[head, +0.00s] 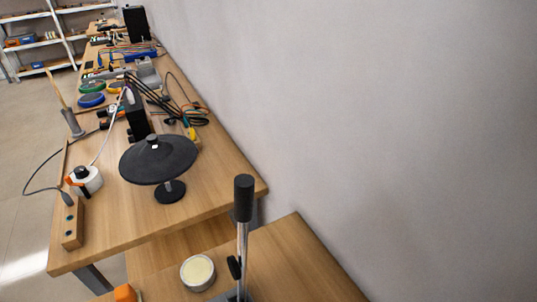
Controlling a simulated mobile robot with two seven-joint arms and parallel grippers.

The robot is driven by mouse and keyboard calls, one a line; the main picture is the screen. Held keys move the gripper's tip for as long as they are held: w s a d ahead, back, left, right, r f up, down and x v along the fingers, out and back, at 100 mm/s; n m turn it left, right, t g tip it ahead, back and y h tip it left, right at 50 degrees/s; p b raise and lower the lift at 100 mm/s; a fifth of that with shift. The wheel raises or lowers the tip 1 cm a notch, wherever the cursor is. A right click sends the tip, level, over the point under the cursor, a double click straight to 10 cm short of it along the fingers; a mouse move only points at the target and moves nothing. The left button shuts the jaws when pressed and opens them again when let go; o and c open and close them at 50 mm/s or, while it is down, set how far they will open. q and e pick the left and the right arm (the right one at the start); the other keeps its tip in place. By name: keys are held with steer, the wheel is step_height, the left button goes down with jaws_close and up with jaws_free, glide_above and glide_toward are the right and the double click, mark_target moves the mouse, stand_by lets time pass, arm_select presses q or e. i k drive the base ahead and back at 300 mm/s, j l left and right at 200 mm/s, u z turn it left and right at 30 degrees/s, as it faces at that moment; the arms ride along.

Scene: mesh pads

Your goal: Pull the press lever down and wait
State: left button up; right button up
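The press lever stands upright at the bottom centre of the head view, with a thick black grip (243,198) on a bare metal rod (242,240). A small black knob (234,267) sits beside the rod. The lower part of the press is cut off by the bottom edge of the picture. A round metal dish (198,273) with a cream top rests on the wooden bench to the left of the lever. Neither of my grippers is in view, and nothing touches the lever.
The lever's bench (290,255) runs along a grey wall (390,130). Beyond a gap is a longer wooden table (215,180) with a black disc on a stand (158,158), cables and tools. A small orange object (125,293) shows at the bottom edge.

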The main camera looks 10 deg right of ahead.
mark_target(244, 183)
steer(key=k+l+u, duration=0.25)
steer(key=k, duration=0.2)
steer(key=i+j+z, duration=0.2)
steer(key=j+z, duration=0.2)
steer(key=i+j+z, duration=0.15)
steer(key=j+z, duration=0.15)
steer(key=z, duration=0.15)
steer(key=i+j+z, duration=0.1)
steer(key=j+z, duration=1.15)
steer(key=k+j+z, duration=0.15)
steer(key=j+z, duration=0.25)
steer(key=j, duration=0.15)
